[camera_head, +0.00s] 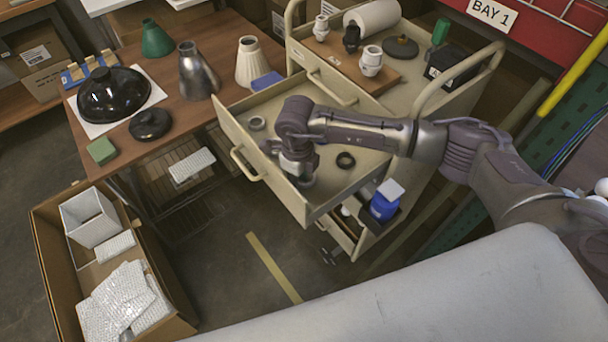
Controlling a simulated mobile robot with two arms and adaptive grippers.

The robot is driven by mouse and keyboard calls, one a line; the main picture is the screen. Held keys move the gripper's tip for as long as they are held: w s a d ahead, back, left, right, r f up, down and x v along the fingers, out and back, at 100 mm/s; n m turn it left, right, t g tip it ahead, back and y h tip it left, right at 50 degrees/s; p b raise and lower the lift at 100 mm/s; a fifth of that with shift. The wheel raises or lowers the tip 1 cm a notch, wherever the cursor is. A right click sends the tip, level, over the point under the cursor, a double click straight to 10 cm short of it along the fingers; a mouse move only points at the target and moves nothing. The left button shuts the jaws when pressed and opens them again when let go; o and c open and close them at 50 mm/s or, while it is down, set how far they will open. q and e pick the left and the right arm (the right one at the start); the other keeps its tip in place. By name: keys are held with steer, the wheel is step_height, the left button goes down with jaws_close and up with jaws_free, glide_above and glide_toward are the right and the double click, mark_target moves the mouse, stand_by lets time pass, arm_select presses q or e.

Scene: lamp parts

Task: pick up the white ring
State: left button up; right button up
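An open cream drawer (325,200) of the cart holds a few small round parts. A black ring (345,160) lies to the right of my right gripper. My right gripper (300,176) reaches down into the drawer near its front, with my arm coming in from the right. A small greyish round part (307,183) shows just under the fingertips, mostly hidden; I cannot tell whether it is a white ring or whether the fingers touch it. The finger opening is not clear. My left gripper is not in view.
The drawer's walls and handle (243,165) stand around the gripper. A wooden table (185,110) with lamp shades is at the left. The cart top (420,85) holds sockets and a paper roll. A cardboard box (170,300) stands lower left.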

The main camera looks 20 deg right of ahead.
jaws_close()
steer(key=shift+r, duration=0.1)
